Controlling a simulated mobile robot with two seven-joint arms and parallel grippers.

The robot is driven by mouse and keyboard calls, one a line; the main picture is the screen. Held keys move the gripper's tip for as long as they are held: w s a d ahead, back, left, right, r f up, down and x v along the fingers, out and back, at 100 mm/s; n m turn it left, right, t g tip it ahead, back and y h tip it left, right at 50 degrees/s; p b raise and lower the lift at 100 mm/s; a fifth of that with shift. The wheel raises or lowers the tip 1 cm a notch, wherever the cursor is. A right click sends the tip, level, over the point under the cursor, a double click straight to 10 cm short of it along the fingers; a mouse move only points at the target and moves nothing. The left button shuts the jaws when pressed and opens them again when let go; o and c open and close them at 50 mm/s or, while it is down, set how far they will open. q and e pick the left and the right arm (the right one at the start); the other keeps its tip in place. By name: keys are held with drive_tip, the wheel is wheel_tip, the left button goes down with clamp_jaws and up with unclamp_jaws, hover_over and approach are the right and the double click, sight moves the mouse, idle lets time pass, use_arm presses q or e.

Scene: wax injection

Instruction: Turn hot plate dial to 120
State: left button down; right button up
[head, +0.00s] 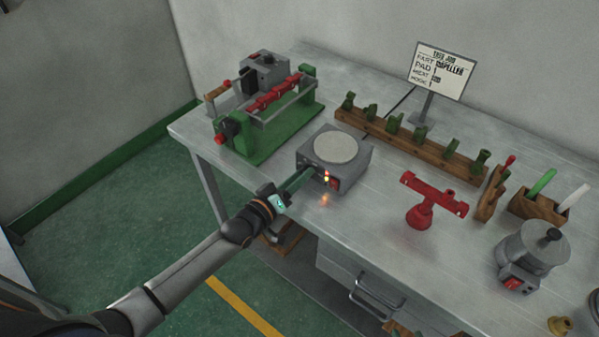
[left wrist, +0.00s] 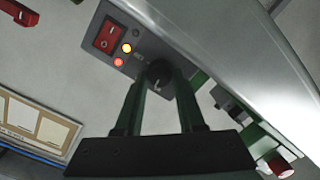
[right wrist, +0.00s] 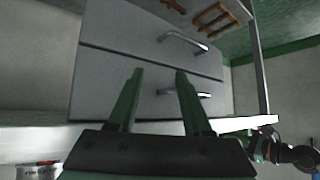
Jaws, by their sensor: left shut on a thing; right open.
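The hot plate (head: 352,172) is a grey box with a round pale top, standing on the bench near its front edge. In the left wrist view its front panel (left wrist: 137,28) carries a red switch (left wrist: 110,36), two lit lamps and a dark dial (left wrist: 159,80). My left gripper (head: 304,173) is shut on the dial, one finger on each side. The dial has a pale mark, but I cannot read its setting. In the head view the dial is hidden by the gripper. My right gripper (right wrist: 160,76) is open and empty, facing the drawers.
A green machine (head: 266,130) stands left of the hot plate. A wooden rack (head: 405,140), a red stand (head: 420,216) and a grey lidded pot (head: 530,252) are on the right. Grey drawers (right wrist: 140,50) with metal handles hang under the bench.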

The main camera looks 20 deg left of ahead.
use_arm(q)
drive_tip(key=m, duration=0.3)
drive_tip(key=shift+p, duration=0.4)
drive_tip(key=shift+d+m+t+y, duration=0.1)
drive_tip(key=shift+m+t+y, duration=0.2)
drive_tip(key=shift+m, duration=1.5)
drive_tip(key=c, duration=0.8)
unclamp_jaws()
drive_tip(key=v, duration=1.2)
drive_tip(key=shift+s+r, duration=0.1)
drive_tip(key=shift+s, duration=0.2)
